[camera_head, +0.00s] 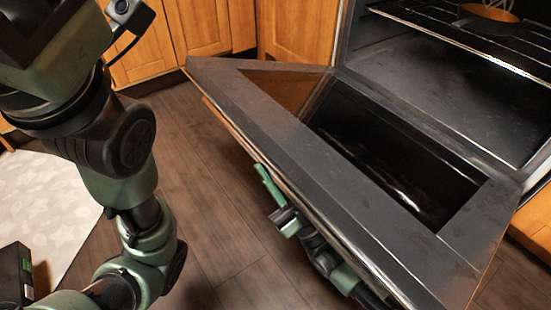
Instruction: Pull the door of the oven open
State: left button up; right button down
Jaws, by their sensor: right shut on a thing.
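The oven door (400,225) is folded down and out from the oven (440,100), its dark glass inner side facing up. The oven's inside shows at the top right, with a wire rack (470,45) in it. My right gripper (272,192) is at the outer front side of the door, near the middle of its front edge. It is shut on the door's handle, which is mostly hidden by the gripper and the door's edge. My left arm crosses the left of the view, and its gripper is out of the picture.
Wooden cabinets (205,25) stand behind and to the left of the door. A pale patterned rug (45,210) lies at the left. The dark plank floor (185,160) between my left arm and the door is clear. A round brown item (490,14) sits on the rack.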

jog(key=shift+s+a+f+n+g+y, duration=0.1)
jog(key=shift+f+n+g+y, duration=0.1)
jog(key=shift+f, duration=0.15)
jog(key=shift+a+f+n+g+y, duration=0.1)
jog(key=shift+f+n+g, duration=0.1)
jog(key=shift+f, duration=0.1)
jog(key=c, duration=1.3)
grip_release()
jog(key=p+v, duration=0.2)
jog(key=v, duration=0.5)
jog(key=shift+s+d+f+p, duration=0.15)
jog(key=shift+d+f+p, duration=0.1)
jog(key=shift+p, duration=0.05)
